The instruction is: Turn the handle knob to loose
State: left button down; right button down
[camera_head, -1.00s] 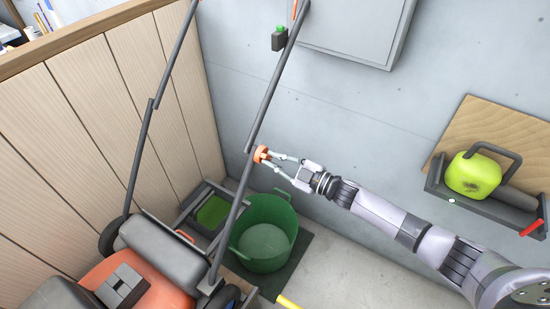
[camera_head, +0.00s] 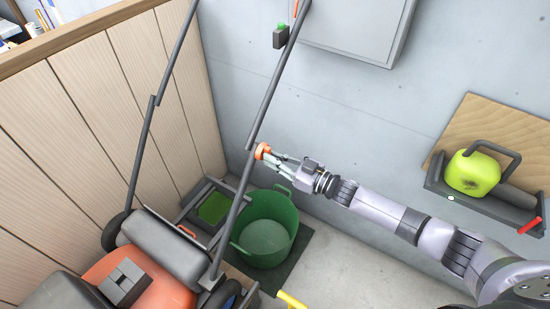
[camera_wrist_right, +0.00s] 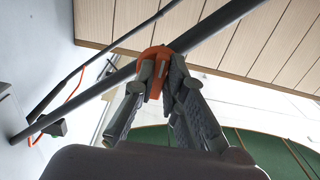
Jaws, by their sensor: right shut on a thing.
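The orange handle knob (camera_head: 262,151) sits on the dark handle bar (camera_head: 270,92) of the mower, at the joint between its upper and lower tubes. My right gripper (camera_head: 268,154) is shut on the knob, with its fingers on either side of it. In the right wrist view the orange knob (camera_wrist_right: 155,56) shows between the two fingertips (camera_wrist_right: 160,80), against the dark tube (camera_wrist_right: 215,25). The fingers hide part of the knob. My left gripper is not in view.
The mower's orange body (camera_head: 150,285) stands at the lower left. A green tub (camera_head: 283,236) is below my right gripper. A grey cabinet (camera_head: 350,25) hangs above.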

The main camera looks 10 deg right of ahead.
jog(key=shift+f, duration=0.1)
dwell(0.4)
jog(key=c, duration=1.6)
grip_release()
jog(key=shift+c, duration=0.2)
jog(key=v, duration=1.2)
